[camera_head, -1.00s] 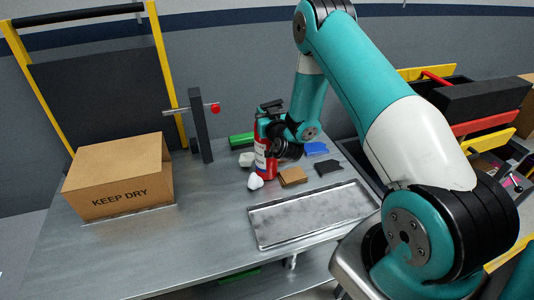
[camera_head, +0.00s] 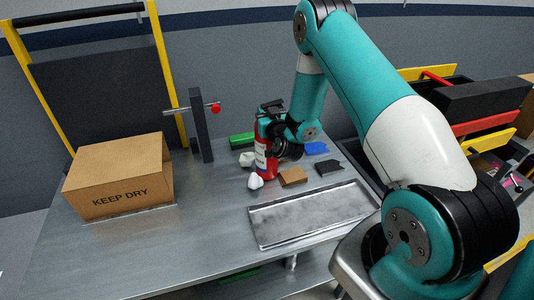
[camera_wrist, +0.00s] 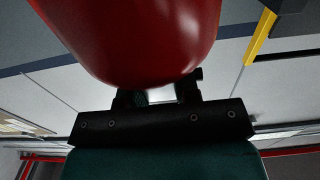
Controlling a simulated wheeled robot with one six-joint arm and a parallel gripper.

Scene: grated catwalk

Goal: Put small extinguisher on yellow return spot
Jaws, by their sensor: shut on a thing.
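The small extinguisher (camera_head: 265,160) is red with a white label and a black top. It is upright at the back of the metal table, among small loose items; I cannot tell whether its base touches the table. My gripper (camera_wrist: 158,97) is shut on it. In the wrist view the extinguisher's red body (camera_wrist: 140,40) fills the top middle, right against the jaws. In the head view my wrist comes in from the right and the fingers are mostly hidden. I see no yellow return spot in either view.
A KEEP DRY carton (camera_head: 120,178) stands at the left, with a dark post (camera_head: 201,125) behind. A shallow metal tray (camera_head: 252,225) lies in front. White lumps, a brown block (camera_head: 293,176), a black block (camera_head: 329,167) and a green block surround the extinguisher. The table's front middle is clear.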

